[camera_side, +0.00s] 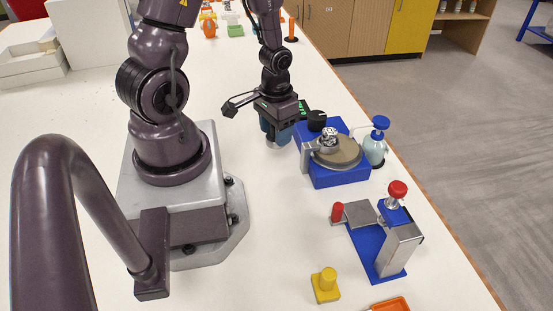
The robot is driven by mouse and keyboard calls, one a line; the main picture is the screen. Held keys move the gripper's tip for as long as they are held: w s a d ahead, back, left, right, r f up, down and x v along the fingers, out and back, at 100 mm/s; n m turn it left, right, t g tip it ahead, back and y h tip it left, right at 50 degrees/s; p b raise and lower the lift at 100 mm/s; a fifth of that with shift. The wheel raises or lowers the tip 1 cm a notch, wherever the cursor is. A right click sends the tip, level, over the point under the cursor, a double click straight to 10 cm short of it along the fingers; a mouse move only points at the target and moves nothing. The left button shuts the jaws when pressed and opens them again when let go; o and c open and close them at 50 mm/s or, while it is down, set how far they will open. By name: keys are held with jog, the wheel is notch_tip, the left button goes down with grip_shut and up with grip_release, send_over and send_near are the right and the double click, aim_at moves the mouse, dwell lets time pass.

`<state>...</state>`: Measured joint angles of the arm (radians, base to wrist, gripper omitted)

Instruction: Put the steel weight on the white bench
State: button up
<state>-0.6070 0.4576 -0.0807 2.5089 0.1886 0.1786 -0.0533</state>
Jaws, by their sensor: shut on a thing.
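My gripper (277,132) points down over the white bench (250,215), just left of the blue grinding machine. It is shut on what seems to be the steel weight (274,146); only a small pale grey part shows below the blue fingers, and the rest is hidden. I cannot tell whether this part touches the bench or hangs just above it.
The blue machine (345,177) has a round disc with a shiny metal piece (329,136) on it. A blue-capped bottle (374,150) stands to its right. A blue-and-steel clamp stand (400,245) and a yellow block (326,286) are nearer. The bench's middle is clear.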

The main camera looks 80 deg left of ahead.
aim_at(276, 165)
jog(key=shift+f, duration=3.5)
jog(key=o, duration=1.2)
jog(key=shift+f, duration=0.1)
notch_tip(276, 165, up, 12)
jog(key=shift+r, duration=0.1)
jog(key=d+r+m+t, duration=0.2)
jog(key=d+r, duration=0.4)
jog(key=r, duration=0.4)
jog(key=d+r+m+t, duration=0.2)
jog(key=d+r, duration=0.4)
jog(key=r, duration=0.5)
jog(key=shift+s+r+m+t, duration=0.3)
jog(key=shift+s+t, duration=0.1)
jog(key=shift+t, duration=0.4)
